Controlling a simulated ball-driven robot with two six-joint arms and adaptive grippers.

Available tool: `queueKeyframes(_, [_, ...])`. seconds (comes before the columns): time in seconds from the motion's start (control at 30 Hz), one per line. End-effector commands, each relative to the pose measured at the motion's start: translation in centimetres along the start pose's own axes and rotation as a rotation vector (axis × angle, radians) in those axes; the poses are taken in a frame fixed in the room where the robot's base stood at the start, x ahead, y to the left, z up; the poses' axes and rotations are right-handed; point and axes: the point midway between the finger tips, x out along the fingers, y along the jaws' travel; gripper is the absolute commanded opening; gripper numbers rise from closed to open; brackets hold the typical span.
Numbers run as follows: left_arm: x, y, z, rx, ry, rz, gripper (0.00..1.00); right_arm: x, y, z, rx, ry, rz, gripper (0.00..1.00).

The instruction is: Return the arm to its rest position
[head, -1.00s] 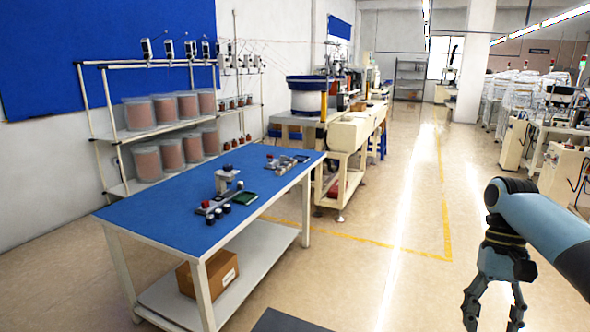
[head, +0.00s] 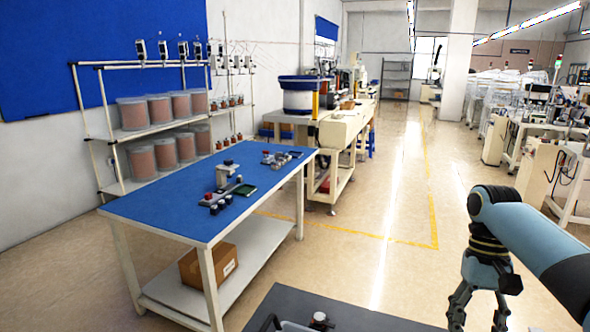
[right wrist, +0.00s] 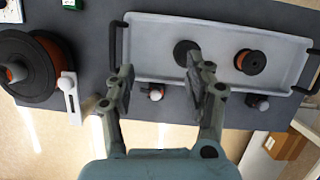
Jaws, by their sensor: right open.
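My right arm (head: 530,235) reaches in from the right edge of the head view. Its gripper (head: 478,318) hangs downward with fingers apart, in front of bare floor. In the right wrist view the right gripper (right wrist: 162,84) is open, with nothing between its fingers. The fingers overlap the front part of a light grey tray (right wrist: 150,42) in that picture; I cannot tell the height between them. My left gripper is not in view.
The tray lies on a dark grey surface (head: 345,308) and holds a copper-wound spool (right wrist: 250,62) and a black disc (right wrist: 184,52). A large dark reel (right wrist: 35,68) stands left of it. A blue-topped table (head: 165,205) stands to the left. Floor between is clear.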

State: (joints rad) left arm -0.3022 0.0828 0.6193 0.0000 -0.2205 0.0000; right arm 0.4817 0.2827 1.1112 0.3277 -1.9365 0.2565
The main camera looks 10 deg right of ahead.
Motion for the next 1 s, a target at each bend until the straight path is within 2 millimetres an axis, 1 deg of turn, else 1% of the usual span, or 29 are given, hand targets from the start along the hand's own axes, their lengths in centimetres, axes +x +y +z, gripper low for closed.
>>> queueKeyframes(0.23, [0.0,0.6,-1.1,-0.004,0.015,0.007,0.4,2.7,-0.3,1.9,-0.071,0.081,0.032,0.53])
queueKeyframes(0.37, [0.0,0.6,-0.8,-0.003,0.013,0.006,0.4,4.4,-0.5,3.7,-0.128,0.149,0.052,0.53])
queueKeyframes(0.47, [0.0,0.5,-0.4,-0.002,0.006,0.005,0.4,5.6,-0.8,5.8,-0.181,0.212,0.066,0.53])
queueKeyframes(0.57, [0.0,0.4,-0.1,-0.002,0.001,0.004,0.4,6.6,-1.0,8.6,-0.242,0.291,0.078,0.53])
queueKeyframes(0.6, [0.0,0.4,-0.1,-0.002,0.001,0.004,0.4,6.8,-1.1,10.0,-0.265,0.324,0.08,0.53])
queueKeyframes(0.67, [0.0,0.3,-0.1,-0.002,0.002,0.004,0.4,6.8,-1.2,11.9,-0.299,0.372,0.085,0.53])
queueKeyframes(0.8, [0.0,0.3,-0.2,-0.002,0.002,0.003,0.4,6.0,-1.3,15.6,-0.353,0.465,0.089,0.53])
queueKeyframes(1.0, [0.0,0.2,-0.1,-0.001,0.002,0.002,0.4,4.3,-1.1,19.8,-0.4,0.563,0.093,0.53])
